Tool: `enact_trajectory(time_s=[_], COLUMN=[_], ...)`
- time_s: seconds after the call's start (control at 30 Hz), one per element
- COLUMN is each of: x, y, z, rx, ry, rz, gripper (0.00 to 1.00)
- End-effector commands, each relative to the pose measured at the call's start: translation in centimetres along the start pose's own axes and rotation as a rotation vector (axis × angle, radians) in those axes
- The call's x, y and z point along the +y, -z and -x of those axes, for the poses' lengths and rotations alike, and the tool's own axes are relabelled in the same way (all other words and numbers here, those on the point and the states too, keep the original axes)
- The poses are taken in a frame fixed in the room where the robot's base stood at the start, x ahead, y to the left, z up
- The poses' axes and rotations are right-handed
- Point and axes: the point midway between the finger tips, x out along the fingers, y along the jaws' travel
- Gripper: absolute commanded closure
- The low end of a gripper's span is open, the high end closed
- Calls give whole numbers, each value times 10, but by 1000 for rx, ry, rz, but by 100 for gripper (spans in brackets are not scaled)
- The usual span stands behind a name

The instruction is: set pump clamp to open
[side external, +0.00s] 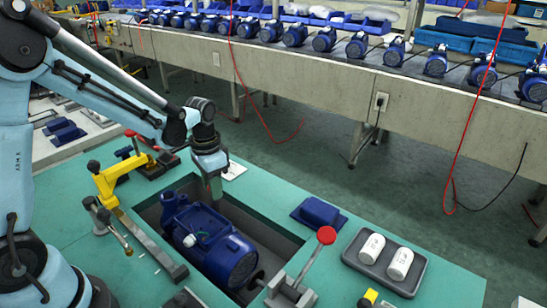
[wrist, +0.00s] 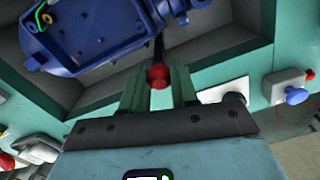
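The blue pump (side external: 215,245) lies in a recess in the teal table, and its body also shows at the top of the wrist view (wrist: 95,35). A red ball knob (side external: 326,235) tops a metal lever clamp at the pump's near right end. A yellow clamp (side external: 112,178) stands left of the recess. My gripper (side external: 214,190) points down over the far side of the pump, well away from that lever knob. In the wrist view, a red knob (wrist: 158,77) on a dark rod appears between my parted fingers. I cannot tell whether they touch it.
A grey tray (side external: 352,268) with two white bottles and a blue block (side external: 318,212) stand to the right. A white card (side external: 234,170) lies beyond my gripper. Metal bars and a handle lie left of the recess. A conveyor (side external: 300,65) with several pumps runs behind.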

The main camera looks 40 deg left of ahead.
Motion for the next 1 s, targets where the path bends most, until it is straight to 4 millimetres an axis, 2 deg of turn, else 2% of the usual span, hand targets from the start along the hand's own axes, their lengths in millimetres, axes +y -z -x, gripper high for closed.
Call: enact_trajectory(time_s=[0.1,0.33,0.63,0.93,0.97,1.0], x=[0,0,-8,-9,-9,-9], y=[0,1,31,35,35,35], z=[0,0,0,0,0,0], rx=[0,0,-1,5,5,5], ry=[0,0,-1,0,0,0], rz=[0,0,-2,-1,-1,-1], gripper=[100,100,100,100,67,61])
